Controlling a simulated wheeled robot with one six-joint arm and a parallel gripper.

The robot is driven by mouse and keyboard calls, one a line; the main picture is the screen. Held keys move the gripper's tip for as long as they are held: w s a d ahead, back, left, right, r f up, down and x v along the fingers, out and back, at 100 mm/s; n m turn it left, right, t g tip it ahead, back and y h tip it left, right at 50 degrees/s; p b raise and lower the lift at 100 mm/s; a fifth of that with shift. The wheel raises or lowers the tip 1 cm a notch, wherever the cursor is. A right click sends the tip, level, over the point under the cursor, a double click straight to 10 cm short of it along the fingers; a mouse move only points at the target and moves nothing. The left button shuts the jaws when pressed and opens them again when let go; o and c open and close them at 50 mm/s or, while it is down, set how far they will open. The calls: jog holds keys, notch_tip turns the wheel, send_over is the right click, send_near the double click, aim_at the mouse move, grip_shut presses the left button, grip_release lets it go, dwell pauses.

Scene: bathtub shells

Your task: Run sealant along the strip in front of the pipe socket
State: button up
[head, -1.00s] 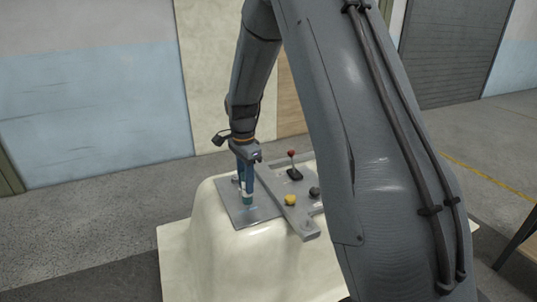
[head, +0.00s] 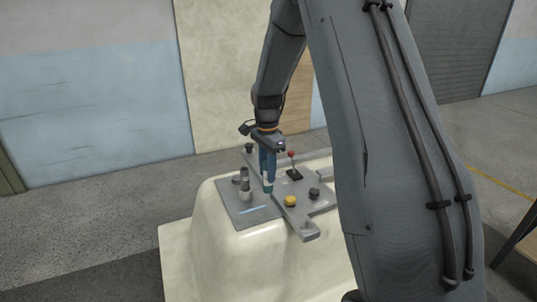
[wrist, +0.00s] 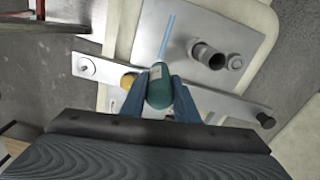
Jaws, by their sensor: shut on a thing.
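My gripper (head: 267,160) is shut on a teal sealant bottle (head: 267,186), held nozzle-down over the grey plate (head: 238,214). The bottle also shows between the fingers in the wrist view (wrist: 159,88). A pale blue strip (head: 259,211) lies on the plate; in the wrist view the strip (wrist: 167,38) runs away from the bottle's tip. I cannot tell whether sealant covers it or whether the nozzle touches the plate. The grey pipe socket (head: 244,187) stands upright on the plate, left of the bottle; the socket (wrist: 208,53) is right of the strip in the wrist view.
A raised grey bar (head: 300,222) crosses the cream tub shell (head: 215,250) beside the plate. A yellow knob (head: 290,201), a dark knob (head: 314,193) and a red-topped lever (head: 292,165) stand close to my gripper's right. The near left part of the plate is clear.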

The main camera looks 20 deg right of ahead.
jog(key=shift+s+r+p, duration=0.1)
jog(key=shift+r+p, duration=1.55)
jog(key=shift+r, duration=1.1)
